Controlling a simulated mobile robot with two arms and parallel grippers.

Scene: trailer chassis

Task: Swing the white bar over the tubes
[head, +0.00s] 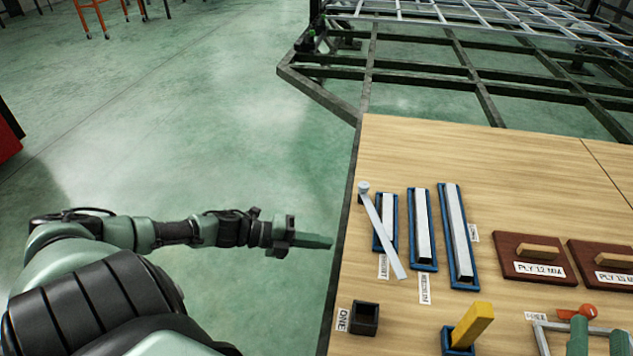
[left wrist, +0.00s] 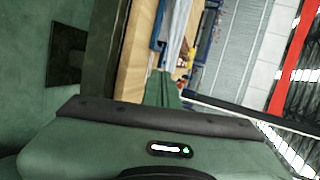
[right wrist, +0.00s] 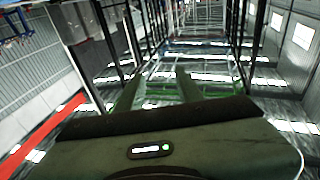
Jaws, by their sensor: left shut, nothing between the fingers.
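The white bar (head: 383,238) runs from a small grey pivot post (head: 363,187) at the table's left side toward the near side. In the head view it slants across the left part of the short tube's holder. Three white tubes lie in blue holders: short (head: 389,214), medium (head: 422,228) and long (head: 457,230). My left gripper (head: 331,242) is shut and empty, beside the table's left edge, left of the bar and apart from it. Its fingers also show in the left wrist view (left wrist: 163,90). My right gripper (head: 597,325) is open at the lower right; its spread fingers show in the right wrist view (right wrist: 158,82).
A black square cup (head: 365,318), a yellow block (head: 473,324) in a blue holder and a grey frame (head: 541,340) with an orange knob (head: 589,311) stand near the front. Wooden-handled plates (head: 525,272) lie right. The dark chassis frame (head: 420,78) is behind.

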